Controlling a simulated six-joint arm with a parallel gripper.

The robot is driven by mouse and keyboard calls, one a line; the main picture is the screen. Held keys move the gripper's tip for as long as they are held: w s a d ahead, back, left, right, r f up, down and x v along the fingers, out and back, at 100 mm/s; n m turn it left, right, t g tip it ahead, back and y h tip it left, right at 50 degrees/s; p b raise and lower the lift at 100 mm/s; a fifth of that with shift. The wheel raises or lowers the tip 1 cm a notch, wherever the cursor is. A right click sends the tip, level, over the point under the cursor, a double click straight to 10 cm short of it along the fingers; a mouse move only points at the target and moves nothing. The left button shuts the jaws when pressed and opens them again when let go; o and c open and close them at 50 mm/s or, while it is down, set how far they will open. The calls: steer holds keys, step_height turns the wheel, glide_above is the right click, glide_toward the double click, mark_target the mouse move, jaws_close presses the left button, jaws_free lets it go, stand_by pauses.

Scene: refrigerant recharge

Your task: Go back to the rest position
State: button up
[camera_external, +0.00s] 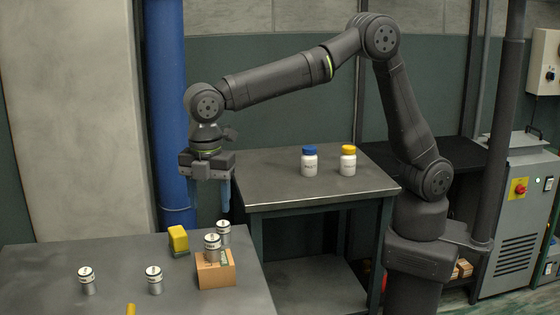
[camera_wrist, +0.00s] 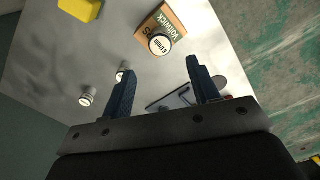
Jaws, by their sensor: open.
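My gripper (camera_external: 210,196) hangs at the left end of my outstretched arm, above the far edge of the front table, with its blue fingers pointing down. In the wrist view my gripper (camera_wrist: 158,84) shows its two fingers spread apart with nothing held between them. Below it, a cardboard box (camera_external: 216,272) stands on the table with a silver can (camera_external: 212,247) on top. The box (camera_wrist: 170,22) and the can on it (camera_wrist: 159,45) also show beyond the fingers in the wrist view.
The front table (camera_external: 50,262) also holds several silver cans, such as one at left (camera_external: 87,281) and one in the middle (camera_external: 154,280), and a yellow sponge (camera_external: 178,238). A second table (camera_external: 270,187) bears a blue-capped bottle (camera_external: 309,162) and a yellow-capped bottle (camera_external: 348,161). A blue pipe (camera_external: 166,100) stands behind my gripper.

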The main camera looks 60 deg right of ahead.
mark_target(212, 237)
step_height(212, 237, down, 12)
step_height(212, 237, up, 2)
steer(key=shift+r, duration=0.95)
